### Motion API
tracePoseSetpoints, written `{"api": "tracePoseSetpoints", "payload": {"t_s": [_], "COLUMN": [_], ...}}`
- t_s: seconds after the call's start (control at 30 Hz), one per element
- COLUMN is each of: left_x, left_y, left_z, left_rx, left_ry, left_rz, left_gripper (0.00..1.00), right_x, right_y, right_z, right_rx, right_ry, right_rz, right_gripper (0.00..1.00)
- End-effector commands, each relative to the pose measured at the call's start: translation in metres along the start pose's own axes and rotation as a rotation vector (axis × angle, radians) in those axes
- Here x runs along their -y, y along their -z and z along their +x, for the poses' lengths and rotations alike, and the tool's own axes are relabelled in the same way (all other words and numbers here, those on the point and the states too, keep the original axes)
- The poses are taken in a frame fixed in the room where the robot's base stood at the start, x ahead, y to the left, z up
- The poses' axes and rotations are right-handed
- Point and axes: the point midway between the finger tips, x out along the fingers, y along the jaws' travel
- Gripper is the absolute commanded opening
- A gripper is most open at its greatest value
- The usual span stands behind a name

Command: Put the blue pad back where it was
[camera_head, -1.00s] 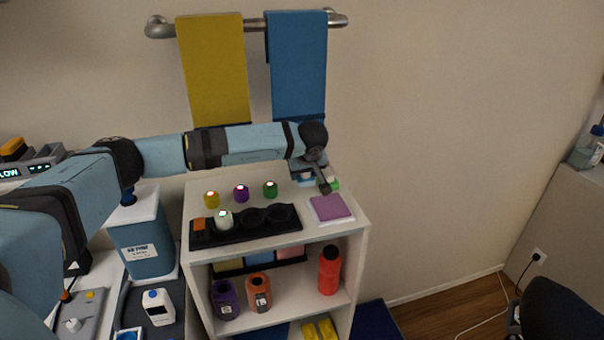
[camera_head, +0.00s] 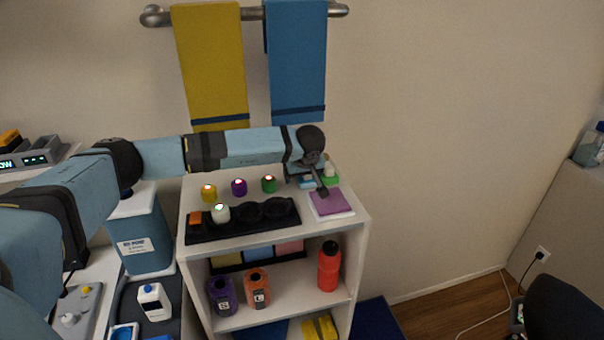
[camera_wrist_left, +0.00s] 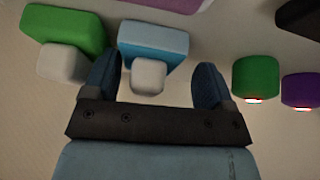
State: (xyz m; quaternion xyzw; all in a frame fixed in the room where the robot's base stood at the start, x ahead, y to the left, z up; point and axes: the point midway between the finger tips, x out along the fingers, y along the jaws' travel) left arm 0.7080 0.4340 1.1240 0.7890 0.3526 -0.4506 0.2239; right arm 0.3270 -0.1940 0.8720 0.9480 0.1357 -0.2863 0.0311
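A light-blue block with a white knob (camera_wrist_left: 153,40) is in the left wrist view; it also shows partly behind my gripper in the head view (camera_head: 306,182). My left gripper (camera_wrist_left: 157,66) is open, with its dark blue fingers on either side of the white knob, and nothing is clearly gripped. In the head view this gripper (camera_head: 321,188) is low over the back right of the white cabinet's top. A flat blue pad (camera_head: 258,254) lies between a yellow and a pink one in a black tray on the shelf below. My right gripper is not in view.
A green block with a white knob (camera_wrist_left: 65,28) stands close left of the light-blue one in the wrist view. A purple pad (camera_head: 328,202) lies in front of my gripper. A black holder (camera_head: 244,222) and yellow, purple and green capped items (camera_head: 268,184) stand left.

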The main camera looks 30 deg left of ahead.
Motion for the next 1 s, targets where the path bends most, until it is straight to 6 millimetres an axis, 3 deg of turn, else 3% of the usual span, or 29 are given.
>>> {"api": "tracePoseSetpoints", "payload": {"t_s": [0.3, 0.73, 1.0], "left_x": [-0.001, 0.000, 0.000], "left_y": [0.002, 0.001, 0.002], "left_z": [-0.009, -0.095, -0.122], "left_rx": [-0.001, -0.002, 0.000], "left_ry": [-0.002, -0.003, -0.001], "left_rz": [0.000, 0.001, 0.000], "left_gripper": [0.78, 0.78, 0.78], "right_x": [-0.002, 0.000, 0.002], "right_y": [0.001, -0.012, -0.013], "right_z": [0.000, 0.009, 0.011], "right_rx": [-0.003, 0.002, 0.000], "right_ry": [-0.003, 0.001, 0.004], "right_rz": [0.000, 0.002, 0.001], "right_gripper": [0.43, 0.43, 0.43]}}
